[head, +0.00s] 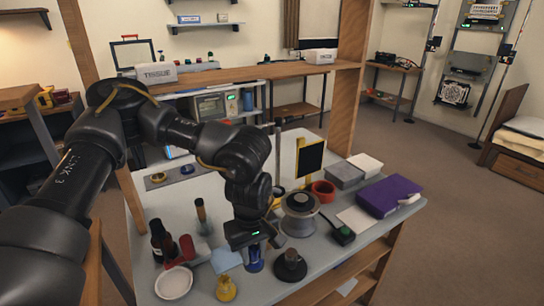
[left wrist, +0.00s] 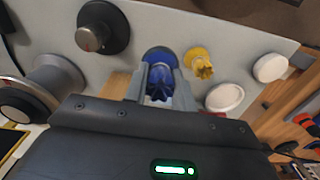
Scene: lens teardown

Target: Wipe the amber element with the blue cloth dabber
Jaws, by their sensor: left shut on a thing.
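My left gripper (head: 254,256) points down over the front of the grey table, shut on the blue cloth dabber (head: 255,265). In the left wrist view the blue dabber (left wrist: 158,86) sits between the two grey fingers (left wrist: 158,78), its gathered blue top towards the camera. I cannot tell whether its base touches the table. The amber element (head: 158,178) looks like a small yellowish disc on a grey strip at the table's far left, well apart from the gripper. A blue disc (head: 187,170) lies beside it. My right gripper is in neither view.
A yellow dabber (head: 226,289) and a white dish (head: 174,283) stand left of the gripper. A black knobbed base (head: 290,266) is close at its right, a grey spool (head: 300,215) behind that. Dark bottles (head: 160,240) stand at left. A purple box (head: 388,196) lies at right.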

